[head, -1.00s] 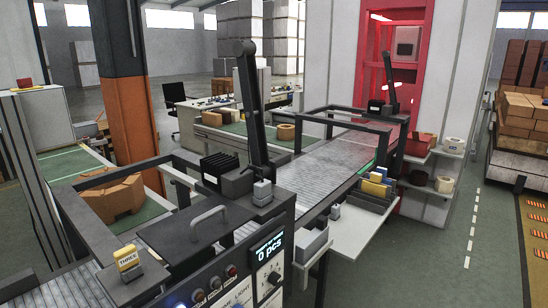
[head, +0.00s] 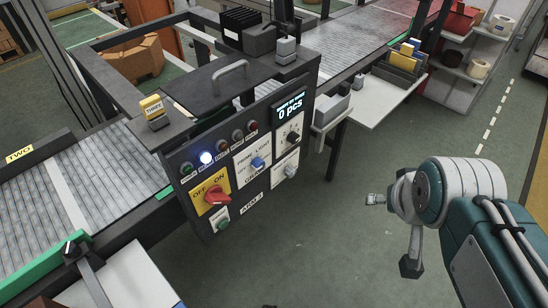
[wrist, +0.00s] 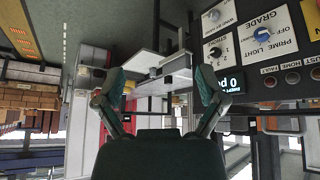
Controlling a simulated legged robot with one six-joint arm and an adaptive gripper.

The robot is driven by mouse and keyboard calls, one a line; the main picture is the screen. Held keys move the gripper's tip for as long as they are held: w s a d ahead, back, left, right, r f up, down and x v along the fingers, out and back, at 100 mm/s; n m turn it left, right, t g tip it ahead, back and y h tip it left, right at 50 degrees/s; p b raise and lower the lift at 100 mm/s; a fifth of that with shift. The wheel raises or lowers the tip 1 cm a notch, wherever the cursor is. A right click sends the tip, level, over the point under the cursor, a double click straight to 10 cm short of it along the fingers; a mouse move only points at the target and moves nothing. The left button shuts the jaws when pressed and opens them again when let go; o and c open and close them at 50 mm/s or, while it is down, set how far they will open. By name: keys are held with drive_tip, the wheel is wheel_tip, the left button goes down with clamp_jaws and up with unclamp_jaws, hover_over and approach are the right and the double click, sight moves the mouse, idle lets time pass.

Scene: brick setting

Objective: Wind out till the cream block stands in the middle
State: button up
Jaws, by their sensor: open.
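I see no block that is clearly cream. The control panel (head: 245,150) carries a red OFF/ON switch (head: 217,194), a blue PRIME/LIGHT grade knob (head: 258,163) and a numbered dial (head: 292,137). My gripper (head: 392,230) is at the right, over open floor, apart from the panel. In the wrist view, my gripper (wrist: 161,80) is open with nothing between its fingers.
A roller conveyor with a sign marked TWO (head: 20,155) runs at left. A dark knob (head: 71,250) is beside its green rail. A white side table (head: 375,95) holds card-like items. Shelves with rolls (head: 478,68) stand at upper right. The floor before the panel is clear.

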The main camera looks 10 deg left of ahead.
drive_tip(key=w+d+f+n+t, duration=0.15)
drive_tip(key=w+f, duration=0.25)
drive_tip(key=w, duration=0.8)
drive_tip(key=w+f+n+t, duration=0.3)
drive_tip(key=w, duration=0.9)
drive_tip(key=w+a+f+n+t+y, duration=0.1)
drive_tip(key=w+a+f+n+y, duration=0.3)
drive_tip(key=w+f, duration=0.5)
drive_tip(key=n+y, duration=0.2)
drive_tip(key=y, duration=0.5)
approach(293, 174)
drive_tip(key=w+d+r, duration=0.2)
drive_tip(key=w+d, duration=0.1)
drive_tip(key=w, duration=0.2)
drive_tip(key=s+a+f+y, duration=0.2)
drive_tip(key=s+f+y, duration=0.2)
drive_tip(key=shift+g, duration=0.35)
drive_tip(key=x, duration=1.1)
drive_tip(key=shift+w+d+f, duration=0.1)
drive_tip(key=shift+w+d, duration=0.05)
drive_tip(key=shift+w, duration=0.1)
drive_tip(key=c, duration=1.1)
